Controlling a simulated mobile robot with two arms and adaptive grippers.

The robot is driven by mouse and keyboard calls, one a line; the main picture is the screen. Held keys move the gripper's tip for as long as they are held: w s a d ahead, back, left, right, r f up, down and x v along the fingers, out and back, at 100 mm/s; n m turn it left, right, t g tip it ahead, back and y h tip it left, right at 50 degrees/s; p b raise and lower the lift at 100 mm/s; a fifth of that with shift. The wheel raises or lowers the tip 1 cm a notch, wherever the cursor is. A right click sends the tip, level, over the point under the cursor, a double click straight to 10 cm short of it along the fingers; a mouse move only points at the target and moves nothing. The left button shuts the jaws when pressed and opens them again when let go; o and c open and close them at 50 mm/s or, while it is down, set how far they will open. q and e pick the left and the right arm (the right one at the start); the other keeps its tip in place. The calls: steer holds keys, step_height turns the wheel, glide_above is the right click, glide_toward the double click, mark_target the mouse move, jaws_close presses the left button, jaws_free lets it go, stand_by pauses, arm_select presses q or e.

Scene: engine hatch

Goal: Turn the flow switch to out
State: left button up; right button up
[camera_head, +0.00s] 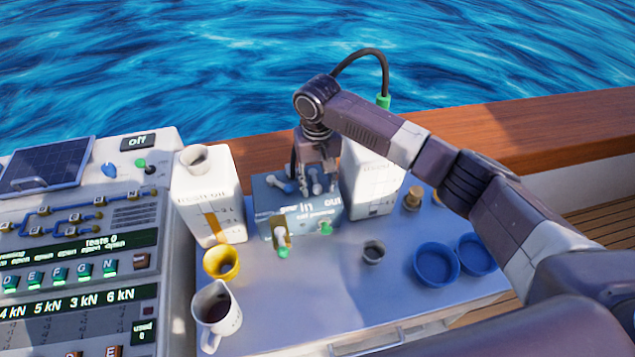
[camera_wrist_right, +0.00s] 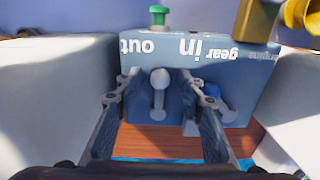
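The blue-grey switch box (camera_head: 296,221) stands on the table between two white canisters, with the words "in" and "out" on it. In the wrist view its lettering is upside down, with "out" left of "in". A pale lever with a round knob (camera_wrist_right: 160,80), likely the flow switch, stands on the box below and between those two words. My right gripper (camera_wrist_right: 155,80) is open, with one finger on each side of this lever and visible gaps to both. In the head view the right gripper (camera_head: 316,180) is over the back of the box. My left gripper is not in view.
The left canister (camera_head: 207,205) and right canister (camera_head: 372,180) flank the box closely. A yellow cup (camera_head: 221,262), a white jug (camera_head: 216,312) and blue bowls (camera_head: 436,264) stand in front. A control panel (camera_head: 75,250) is at left.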

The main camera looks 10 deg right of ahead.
steer(key=c, duration=0.8)
jaws_close()
steer(key=shift+d+r+n+p, duration=0.15)
steer(key=shift+d+n+p, duration=0.35)
steer(key=shift+n+p, duration=0.5)
steer(key=shift+w+d+n+p, duration=0.15)
steer(key=shift+d+n+p, duration=0.2)
steer(key=shift+n+p, duration=0.35)
steer(key=n, duration=0.1)
steer(key=d+n, duration=0.1)
steer(key=shift+w+n, duration=0.25)
steer(key=shift+n, duration=0.05)
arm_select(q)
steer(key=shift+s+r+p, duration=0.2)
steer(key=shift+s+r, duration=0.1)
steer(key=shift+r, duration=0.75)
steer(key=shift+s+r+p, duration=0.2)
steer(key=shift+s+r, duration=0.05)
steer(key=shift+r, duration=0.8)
arm_select(e)
steer(key=shift+w+d+n, duration=0.25)
steer(key=shift+d+n, duration=0.05)
steer(key=shift+n, duration=0.45)
steer(key=shift+w+d+n, duration=0.2)
steer(key=shift+d+n, duration=0.1)
steer(key=shift+n, duration=0.45)
